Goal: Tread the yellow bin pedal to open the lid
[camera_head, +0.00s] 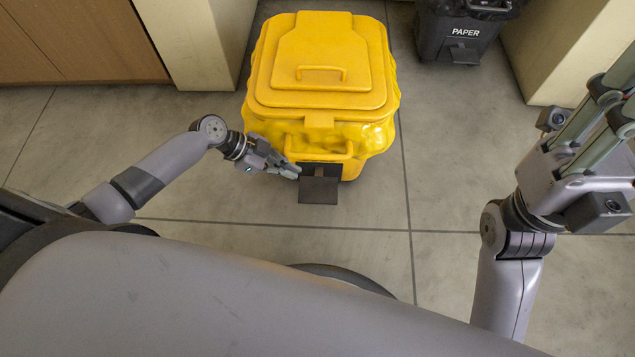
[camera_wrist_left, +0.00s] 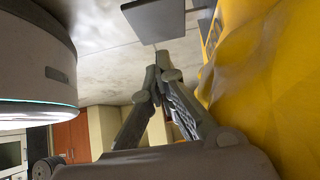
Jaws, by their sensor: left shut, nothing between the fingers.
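The yellow bin (camera_head: 320,75) stands on the floor ahead, its lid (camera_head: 322,100) down. Its dark flat pedal (camera_head: 319,190) sticks out at the front base. My left gripper (camera_head: 296,171) is shut and empty, just left of the pedal and close to the bin's front; contact cannot be told. In the left wrist view, the shut fingertips (camera_wrist_left: 158,66) point toward the pedal (camera_wrist_left: 155,17), with a gap showing between them. The bin's yellow wall (camera_wrist_left: 265,75) fills the right side there. My right gripper (camera_head: 600,125) is at the right edge, partly cut off, away from the bin.
A black bin marked PAPER (camera_head: 463,32) stands at the back right beside a cream cabinet or wall block (camera_head: 560,50). A wooden cabinet (camera_head: 80,40) and a cream block (camera_head: 205,40) are at the back left. The tiled floor (camera_head: 455,185) right of the yellow bin is clear.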

